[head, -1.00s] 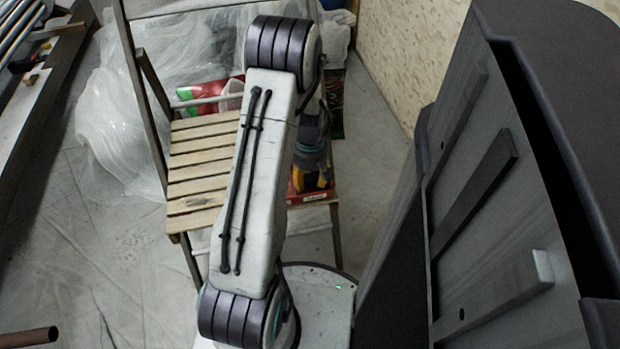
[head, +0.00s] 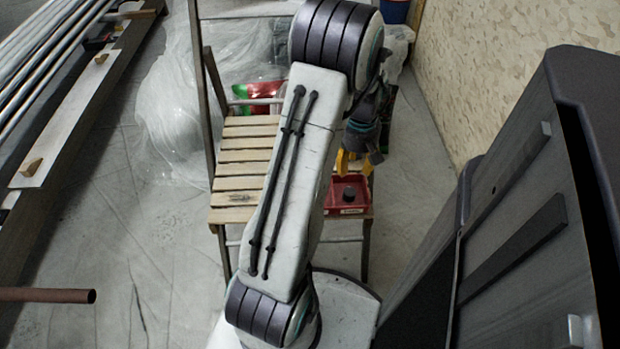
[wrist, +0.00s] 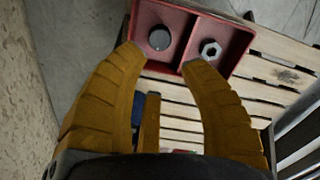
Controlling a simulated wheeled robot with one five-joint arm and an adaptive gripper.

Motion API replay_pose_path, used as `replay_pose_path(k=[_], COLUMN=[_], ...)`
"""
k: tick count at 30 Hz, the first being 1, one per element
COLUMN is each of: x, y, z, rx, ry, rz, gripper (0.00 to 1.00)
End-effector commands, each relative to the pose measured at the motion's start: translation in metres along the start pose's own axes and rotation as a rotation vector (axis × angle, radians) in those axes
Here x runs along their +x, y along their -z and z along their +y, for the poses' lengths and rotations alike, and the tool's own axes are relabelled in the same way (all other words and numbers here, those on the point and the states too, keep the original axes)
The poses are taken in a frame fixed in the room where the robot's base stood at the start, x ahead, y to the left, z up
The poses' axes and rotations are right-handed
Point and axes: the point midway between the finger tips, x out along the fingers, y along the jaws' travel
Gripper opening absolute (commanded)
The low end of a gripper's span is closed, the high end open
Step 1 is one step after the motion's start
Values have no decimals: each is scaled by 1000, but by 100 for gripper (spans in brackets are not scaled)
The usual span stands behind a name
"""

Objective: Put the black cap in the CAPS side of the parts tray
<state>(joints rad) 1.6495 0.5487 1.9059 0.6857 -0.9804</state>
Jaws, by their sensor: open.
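The red parts tray (head: 334,204) sits on the right end of a slatted wooden chair seat. It also shows in the wrist view (wrist: 185,44), with two compartments split by a divider. The round black cap (wrist: 159,39) lies in the left compartment in the wrist view; it shows dark in the tray in the head view (head: 349,193). A hex nut (wrist: 210,49) lies in the other compartment. No side label is readable. My gripper (wrist: 165,54) is open and empty, its yellow fingers apart from the cap. In the head view my gripper (head: 356,163) is above the tray.
The wooden chair (head: 238,170) stands among plastic sheeting (head: 170,130). A dark grey cabinet (head: 530,220) is close on the right, a chipboard wall (head: 500,70) behind it. A brown pipe end (head: 60,295) juts in at left.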

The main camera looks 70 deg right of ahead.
Motion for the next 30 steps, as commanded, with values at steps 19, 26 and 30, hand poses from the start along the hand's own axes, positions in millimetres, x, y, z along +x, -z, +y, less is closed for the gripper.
replay_pose_path(k=[19,26,30], x=[-53,-99,-120], y=[67,85,69], z=[-104,-233,-303], rx=[-139,-282,-369], ry=[-29,-38,-32], rz=[32,80,112], gripper=[39,39,39])
